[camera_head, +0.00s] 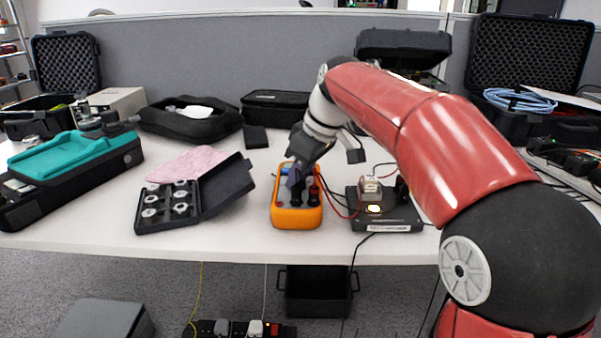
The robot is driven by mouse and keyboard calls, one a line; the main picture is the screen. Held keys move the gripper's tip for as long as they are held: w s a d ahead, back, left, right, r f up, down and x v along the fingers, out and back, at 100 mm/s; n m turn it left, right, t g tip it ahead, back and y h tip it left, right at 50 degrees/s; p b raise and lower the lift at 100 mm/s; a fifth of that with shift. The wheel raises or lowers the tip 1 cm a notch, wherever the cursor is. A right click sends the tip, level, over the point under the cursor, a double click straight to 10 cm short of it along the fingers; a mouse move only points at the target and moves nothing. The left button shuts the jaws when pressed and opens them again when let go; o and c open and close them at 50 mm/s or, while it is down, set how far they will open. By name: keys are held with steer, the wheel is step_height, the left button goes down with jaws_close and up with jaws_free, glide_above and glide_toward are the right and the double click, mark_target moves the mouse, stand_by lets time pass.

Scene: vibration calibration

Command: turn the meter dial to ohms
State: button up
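My gripper (297,184) reaches down from the upper right and is over the middle of the meter. It covers the dial, so the dial and its setting are hidden. I cannot tell whether the fingers touch the dial or how far apart they are.
A black device with a lit lamp (374,209) stands right of the meter. An open dark case of weights (166,222) and a pink cloth (187,164) lie to the left. Black cases line the back. A teal-topped unit (72,152) is at far left.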

steer(key=shift+s+a+m+t+h, duration=0.1)
steer(key=shift+m+t+h, duration=0.45)
steer(key=shift+m, duration=1.35)
steer(key=o, duration=1)
steer(key=shift+c, duration=0.2)
steer(key=shift+r+p, duration=0.1)
steer(key=shift+p, duration=0.2)
steer(key=v, duration=0.7)
steer(key=shift+s+r+p, duration=0.15)
steer(key=shift+r+p, duration=0.1)
steer(key=shift+p, duration=0.2)
